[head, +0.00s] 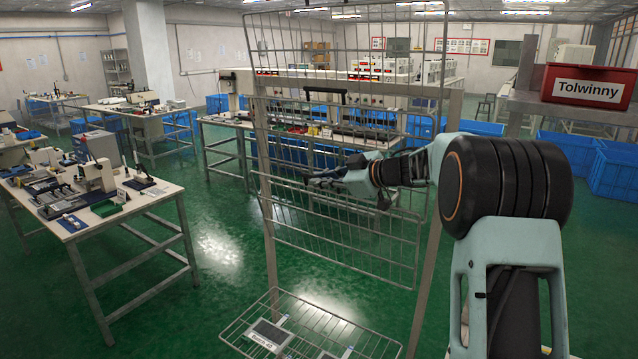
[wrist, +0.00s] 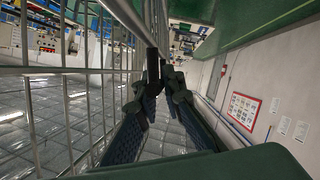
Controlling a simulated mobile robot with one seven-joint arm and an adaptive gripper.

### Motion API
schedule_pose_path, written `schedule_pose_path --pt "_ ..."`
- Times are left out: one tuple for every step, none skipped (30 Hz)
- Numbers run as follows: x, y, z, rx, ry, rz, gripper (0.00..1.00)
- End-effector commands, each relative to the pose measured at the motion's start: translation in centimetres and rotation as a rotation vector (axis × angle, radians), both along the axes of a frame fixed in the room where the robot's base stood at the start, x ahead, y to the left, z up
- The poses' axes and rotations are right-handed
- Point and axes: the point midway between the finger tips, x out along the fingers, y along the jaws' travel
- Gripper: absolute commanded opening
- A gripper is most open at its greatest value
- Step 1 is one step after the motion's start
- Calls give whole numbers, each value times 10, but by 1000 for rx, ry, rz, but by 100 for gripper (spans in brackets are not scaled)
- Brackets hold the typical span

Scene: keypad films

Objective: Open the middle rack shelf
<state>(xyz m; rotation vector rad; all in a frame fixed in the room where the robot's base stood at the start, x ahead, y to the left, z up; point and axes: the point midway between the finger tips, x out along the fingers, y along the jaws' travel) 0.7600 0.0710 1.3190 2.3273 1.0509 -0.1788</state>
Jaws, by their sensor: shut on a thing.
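The wire rack (head: 262,170) stands in the middle of the head view. Its middle shelf (head: 345,235) is a wire grid standing nearly upright. My gripper (head: 318,182) is at the upper edge of this grid, left of its centre. In the wrist view my gripper (wrist: 160,85) has its fingers close together on a dark bar, which looks like the shelf's black handle (wrist: 152,66). The fingers hide part of it. The wire grid (wrist: 65,70) runs close along the left of the fingers.
Another upright wire grid with a black handle (head: 325,93) is higher on the rack. The lowest wire shelf (head: 310,325) lies level and holds a labelled keypad film (head: 269,334). A red Tolwinny box (head: 588,87) stands on a table at right.

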Motion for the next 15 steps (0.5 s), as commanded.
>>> schedule_pose_path --pt "2 -3 0 1 4 -4 0" --pt "2 -3 0 2 5 -3 0" --pt "2 -3 0 3 7 -3 0" --pt "2 -3 0 4 8 -4 0" --pt "2 -4 0 4 9 -3 0" --pt "3 -4 0 4 9 -3 0" --pt "3 -4 0 4 9 -3 0" --pt "2 -4 0 4 9 -3 0" --pt "2 -4 0 4 9 -3 0" --pt "2 -4 0 4 9 -3 0" --pt "2 -3 0 4 9 -3 0" --pt "2 -3 0 4 9 -3 0" --pt "2 -3 0 4 9 -3 0" --pt "2 -3 0 4 9 -3 0" --pt "2 -3 0 4 9 -3 11"
